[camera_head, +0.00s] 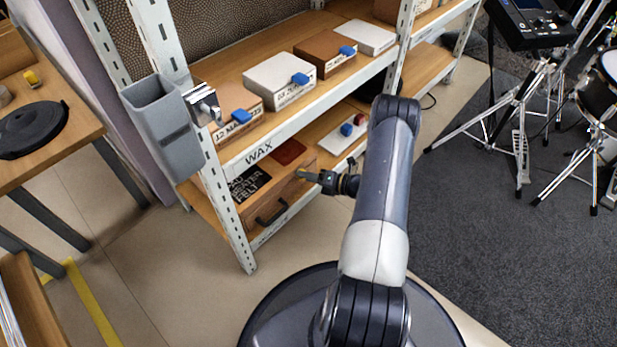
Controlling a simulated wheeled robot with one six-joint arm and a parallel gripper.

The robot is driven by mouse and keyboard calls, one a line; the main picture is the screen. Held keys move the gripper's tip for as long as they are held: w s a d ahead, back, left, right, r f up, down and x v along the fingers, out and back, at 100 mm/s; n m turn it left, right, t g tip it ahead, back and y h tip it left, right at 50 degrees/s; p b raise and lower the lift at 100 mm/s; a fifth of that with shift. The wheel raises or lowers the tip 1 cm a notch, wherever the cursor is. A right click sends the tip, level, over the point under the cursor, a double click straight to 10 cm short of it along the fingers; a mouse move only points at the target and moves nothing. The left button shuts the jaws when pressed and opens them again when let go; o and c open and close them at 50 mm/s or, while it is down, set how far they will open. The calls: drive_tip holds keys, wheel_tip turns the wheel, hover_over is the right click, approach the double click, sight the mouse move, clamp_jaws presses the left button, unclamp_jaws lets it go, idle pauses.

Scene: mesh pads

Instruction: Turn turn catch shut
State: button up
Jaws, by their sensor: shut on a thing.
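A wooden drawer-like box (283,207) with a dark handle sits on the lower shelf, its front facing me. A small brass-coloured piece (302,172), which looks like the turn catch, shows at the upper right of that front. My gripper (309,176) reaches in from the right and is shut on this catch. The fingers hide part of the catch, and it is too small to tell its exact angle.
The white rack post (228,210) stands left of the box. The shelf above, its edge marked WAX (259,153), holds several boxes with blue knobs. A grey bin (162,125) hangs on the left post. A drum kit (590,95) stands at right.

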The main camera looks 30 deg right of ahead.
drive_tip(key=o, duration=1)
drive_tip(key=shift+d, duration=0.1)
drive_tip(key=p+v, duration=0.3)
drive_tip(key=v, duration=0.7)
drive_tip(key=shift+s+d+r, duration=0.1)
drive_tip(key=shift+s+d, duration=0.05)
drive_tip(key=shift+s, duration=0.2)
